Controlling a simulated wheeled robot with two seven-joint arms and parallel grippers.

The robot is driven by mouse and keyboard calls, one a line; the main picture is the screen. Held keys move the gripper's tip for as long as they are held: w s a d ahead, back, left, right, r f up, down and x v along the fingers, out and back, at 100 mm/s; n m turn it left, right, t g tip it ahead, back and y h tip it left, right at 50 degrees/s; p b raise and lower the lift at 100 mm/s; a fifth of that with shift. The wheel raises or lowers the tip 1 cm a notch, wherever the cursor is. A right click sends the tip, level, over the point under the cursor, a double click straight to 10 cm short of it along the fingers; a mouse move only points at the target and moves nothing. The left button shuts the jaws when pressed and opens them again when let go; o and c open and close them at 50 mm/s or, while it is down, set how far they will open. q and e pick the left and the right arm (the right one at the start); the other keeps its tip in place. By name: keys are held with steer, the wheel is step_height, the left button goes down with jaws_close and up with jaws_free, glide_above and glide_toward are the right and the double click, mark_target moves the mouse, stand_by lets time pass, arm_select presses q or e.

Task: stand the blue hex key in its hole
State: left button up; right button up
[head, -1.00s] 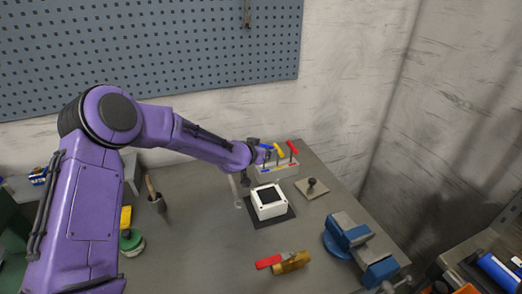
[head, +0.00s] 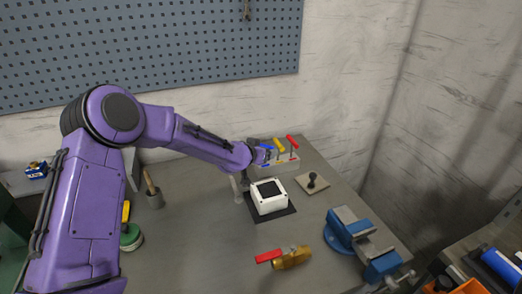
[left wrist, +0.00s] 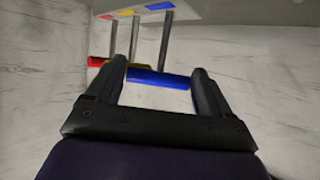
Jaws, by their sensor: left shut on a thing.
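The blue hex key (left wrist: 158,78) is between the fingers of my left gripper (left wrist: 160,80) in the left wrist view, its handle crosswise and its shaft pointing toward the blue mark on the rack. In the head view my left gripper (head: 262,154) is at the rack (head: 287,163), shut on the blue handle, which is partly hidden. I cannot tell whether the shaft tip is in the hole. The yellow hex key (head: 279,146) and red hex key (head: 292,141) stand upright in the rack beside it. My right gripper is not in view.
A plate with a black knob (head: 312,184), a blue vise (head: 352,238) and a red-handled brass valve (head: 291,259) are to the right and front.

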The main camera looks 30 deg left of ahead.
arm_select(q)
steer(key=shift+f, duration=0.2)
steer(key=o, duration=0.9)
steer(key=shift+r, duration=0.1)
steer(key=shift+o, duration=0.2)
steer(key=b+v, duration=0.1)
steer(key=v, duration=0.9)
steer(key=shift+s+r, duration=0.15)
steer(key=shift+s, duration=0.1)
steer(key=shift+d, duration=0.1)
